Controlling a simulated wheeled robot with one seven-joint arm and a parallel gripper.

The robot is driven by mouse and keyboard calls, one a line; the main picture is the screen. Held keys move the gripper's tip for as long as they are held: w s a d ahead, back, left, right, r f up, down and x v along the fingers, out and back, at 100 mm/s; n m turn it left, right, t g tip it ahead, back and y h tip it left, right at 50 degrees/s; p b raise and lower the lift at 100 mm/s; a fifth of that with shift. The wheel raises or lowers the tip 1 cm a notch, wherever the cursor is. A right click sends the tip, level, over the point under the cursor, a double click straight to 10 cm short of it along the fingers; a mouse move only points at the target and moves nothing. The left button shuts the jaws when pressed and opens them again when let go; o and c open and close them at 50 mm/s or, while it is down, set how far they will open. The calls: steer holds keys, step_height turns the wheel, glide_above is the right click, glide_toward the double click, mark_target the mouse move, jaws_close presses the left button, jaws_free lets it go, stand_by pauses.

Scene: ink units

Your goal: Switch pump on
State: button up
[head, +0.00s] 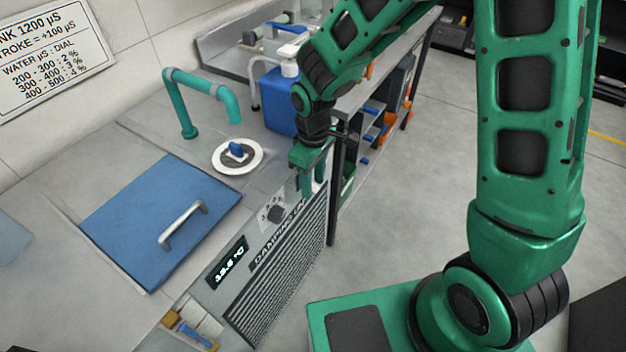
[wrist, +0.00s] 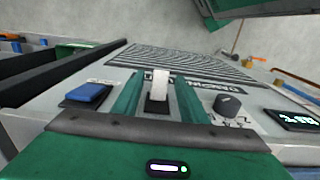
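The front panel of the dampening unit (head: 240,243) carries a black dial (head: 276,213) and a lit display (head: 229,262). In the wrist view a white switch lever (wrist: 161,90) on a black base stands between my two green fingers, with a gap on each side. My gripper (wrist: 158,88) is open at the panel and holds nothing. A blue button (wrist: 87,93) is left of the fingers, and the dial (wrist: 228,105) is to their right. In the head view my gripper (head: 313,180) hides the switch. I cannot read a pump label.
On the unit's top are a blue lid (head: 150,225) with a handle, a teal pipe (head: 205,83), and a white round plate (head: 256,162) with a blue knob. A blue bottle (head: 279,98) stands behind my gripper. Open floor (head: 420,150) lies to the right.

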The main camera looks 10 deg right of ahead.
jaws_close()
steer(key=shift+w+r+g+h, duration=0.1)
steer(key=shift+r+g+h, duration=0.1)
steer(key=shift+g+h, duration=0.3)
jaws_free()
